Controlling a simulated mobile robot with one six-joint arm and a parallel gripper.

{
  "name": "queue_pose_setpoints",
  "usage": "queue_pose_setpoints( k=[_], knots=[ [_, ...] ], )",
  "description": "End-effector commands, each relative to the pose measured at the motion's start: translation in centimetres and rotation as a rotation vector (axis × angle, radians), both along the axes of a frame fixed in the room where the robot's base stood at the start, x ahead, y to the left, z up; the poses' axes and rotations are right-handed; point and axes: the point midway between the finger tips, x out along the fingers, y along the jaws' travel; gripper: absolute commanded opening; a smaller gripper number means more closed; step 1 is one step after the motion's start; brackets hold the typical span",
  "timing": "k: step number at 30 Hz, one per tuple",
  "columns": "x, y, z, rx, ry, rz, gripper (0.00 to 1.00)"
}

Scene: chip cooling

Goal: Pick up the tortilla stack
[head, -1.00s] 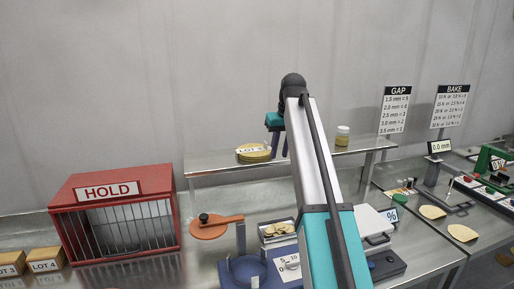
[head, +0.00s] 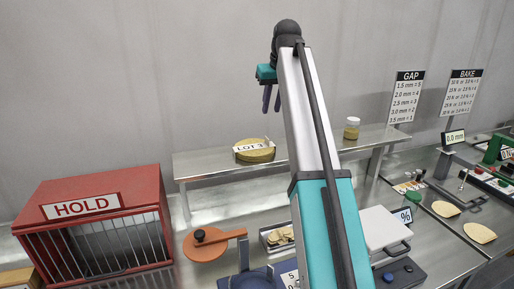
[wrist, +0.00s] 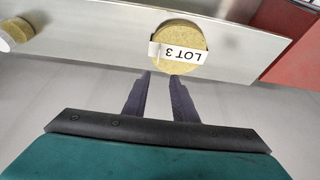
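The tortilla stack (head: 258,155) is round and yellowish with a white LOT 3 band around it. It rests on the raised metal shelf (head: 210,166). It also shows in the wrist view (wrist: 182,32), with the label upside down. My gripper (head: 271,108) is above the shelf, up and slightly right of the stack in the head view. In the wrist view its two dark fingers (wrist: 160,76) are apart with nothing between them. Their tips point toward the labelled side of the stack and overlap its lower edge in the picture; contact cannot be told.
A lidded jar (head: 352,128) stands at the shelf's right end. A red HOLD cage (head: 100,205) is at lower left. Below the shelf are an orange paddle (head: 205,246) and a tray of chips (head: 278,238). The shelf around the stack is clear.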

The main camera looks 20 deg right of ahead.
Motion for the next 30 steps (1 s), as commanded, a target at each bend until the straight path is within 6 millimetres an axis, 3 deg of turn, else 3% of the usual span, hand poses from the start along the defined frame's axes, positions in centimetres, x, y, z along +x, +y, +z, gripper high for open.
queue_pose_setpoints(
  k=[14, 30],
  knots=[
    [-0.2, -2.1, -0.5, 0.0, 0.001, -0.026, 0.25],
    [1.9, -2.4, -5.9, 0.0, 0.001, -0.029, 0.25]
  ],
)
